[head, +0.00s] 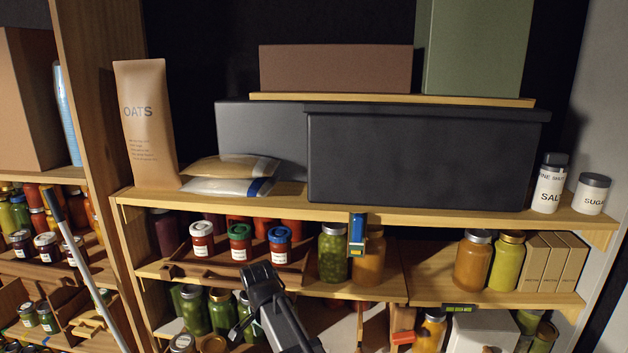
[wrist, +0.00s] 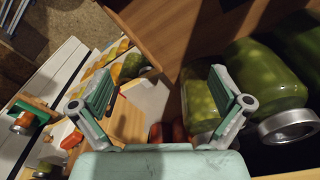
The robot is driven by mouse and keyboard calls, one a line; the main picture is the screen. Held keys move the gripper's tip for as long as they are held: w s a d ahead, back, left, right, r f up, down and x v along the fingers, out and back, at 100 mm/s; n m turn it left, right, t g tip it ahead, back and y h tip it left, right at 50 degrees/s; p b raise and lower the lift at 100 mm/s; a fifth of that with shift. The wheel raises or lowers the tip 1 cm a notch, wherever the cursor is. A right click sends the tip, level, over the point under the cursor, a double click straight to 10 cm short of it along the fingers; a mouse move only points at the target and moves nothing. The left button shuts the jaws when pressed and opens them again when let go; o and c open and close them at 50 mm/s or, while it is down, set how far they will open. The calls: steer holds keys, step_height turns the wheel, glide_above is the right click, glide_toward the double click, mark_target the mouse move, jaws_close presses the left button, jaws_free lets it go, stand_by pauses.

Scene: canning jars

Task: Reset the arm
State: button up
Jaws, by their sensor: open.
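My gripper (wrist: 160,88) is open in the wrist view, its two green-grey padded fingers spread wide with nothing held between them. Green jars with silver lids (wrist: 262,88) lie close to the right finger in that view, and it cannot be told whether they touch. In the head view my dark arm (head: 285,320) reaches up from the bottom, in front of the lower shelf. The fingers are hard to make out there.
Lidded jars (head: 240,242) stand on the middle shelf, with green jars (head: 195,310) below. A large dark box (head: 425,160), an oats bag (head: 147,125) and salt (head: 548,188) and sugar (head: 591,195) containers stand above. A wooden post (head: 95,130) rises at left.

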steer(key=s+d+f+n, duration=0.3)
steer(key=s+d+f, duration=0.1)
steer(key=d+f, duration=0.45)
steer(key=s+d+f+n, duration=0.2)
steer(key=s+d+f, duration=0.2)
steer(key=d+f, duration=0.45)
steer(key=s+d+f+n, duration=0.35)
steer(key=d+f, duration=0.25)
steer(key=d, duration=0.5)
steer(key=s+f+g+b, duration=0.3)
steer(key=s+f, duration=0.9)
steer(key=s, duration=0.3)
steer(key=s+f+g+b, duration=0.3)
steer(key=s+f+g, duration=0.1)
steer(key=s+f, duration=0.9)
steer(key=shift+s+f+m+y+b, duration=0.15)
steer(key=shift+s+m+y+b, duration=0.25)
steer(key=shift+s, duration=0.7)
